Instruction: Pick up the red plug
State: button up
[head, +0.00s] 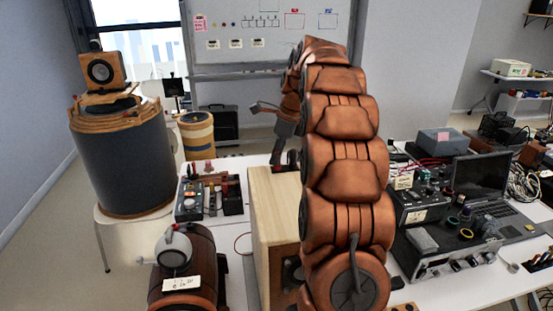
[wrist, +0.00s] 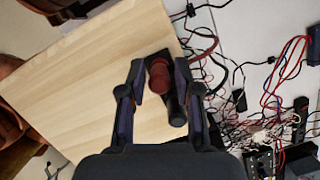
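The red plug (wrist: 159,76) shows in the wrist view near the edge of a pale wooden surface. A black cylindrical part (wrist: 176,108) lies beside and below it. My gripper (wrist: 160,68) is open, with one finger on each side of the red plug. Narrow gaps seem to show between plug and fingers; I cannot tell whether either finger touches it. In the head view I cannot make out this plug; my arm covers much of that area. The wooden box (head: 272,215) stands on the white table, left of my arm.
Tangled red and black cables (wrist: 225,105) lie right of the wooden surface. In the head view, a laptop (head: 482,178) and electronic units (head: 455,250) crowd the table's right side. A small instrument (head: 190,202) and a copper-brown round body (head: 190,265) stand left of the box.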

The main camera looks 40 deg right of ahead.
grip_shut()
jog(key=shift+r, duration=0.15)
jog(key=shift+r+b, duration=0.75)
jog(key=shift+r, duration=0.8)
jog(key=shift+s, duration=0.2)
jog(key=s+d+r+b, duration=0.1)
jog(key=s+d+b, duration=0.1)
jog(key=s, duration=0.5)
jog(key=s+d+b, duration=0.2)
jog(key=s+d, duration=0.1)
jog(key=s, duration=0.4)
jog(key=shift+s+d+r, duration=0.25)
jog(key=shift+s+r, duration=0.1)
